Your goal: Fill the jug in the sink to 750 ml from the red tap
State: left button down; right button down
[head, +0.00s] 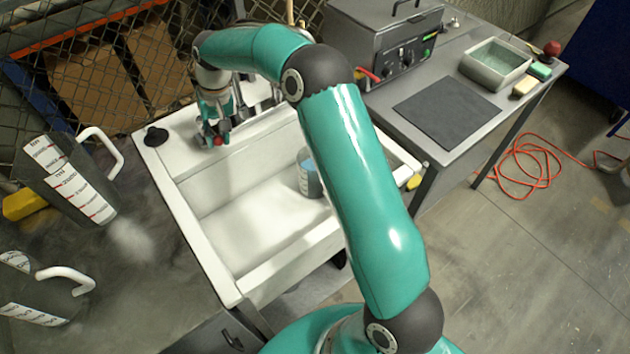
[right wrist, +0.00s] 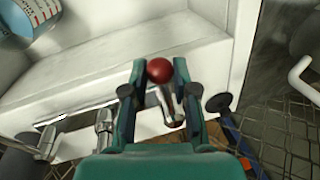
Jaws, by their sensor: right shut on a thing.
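The jug (head: 311,182) stands in the white sink (head: 196,234), near its right wall and partly hidden by my right arm. Blue shows inside it; I cannot read the level. It also shows at the upper left of the right wrist view (right wrist: 33,16), with a white scale and red marks. The red tap (head: 219,141) is at the sink's back rim; its red knob (right wrist: 159,70) sits between the fingertips of my right gripper (right wrist: 155,74). That gripper is shut on the knob, and in the head view (head: 214,130) it is above the back rim. My left gripper is out of view.
Two big grey jugs (head: 80,190) (head: 40,300) with white handles stand left of the sink. A black disc (head: 156,136) lies on the sink's corner. A bench right of it holds a grey machine (head: 385,50), dark mat (head: 446,108) and basin (head: 497,66).

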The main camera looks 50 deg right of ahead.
jog(key=shift+a+f, duration=0.1)
jog(key=a, duration=0.1)
jog(key=w+a+p, duration=0.1)
jog(key=a, duration=0.1)
jog(key=shift+w+a, duration=0.3)
jog(key=shift+a, duration=0.05)
dwell(1.2)
jog(key=shift+s+d, duration=0.3)
jog(key=shift+d, duration=0.4)
jog(key=shift+s+d, duration=0.25)
jog(key=shift+d, duration=0.45)
jog(key=shift+s+d, duration=0.3)
jog(key=shift+d, duration=0.4)
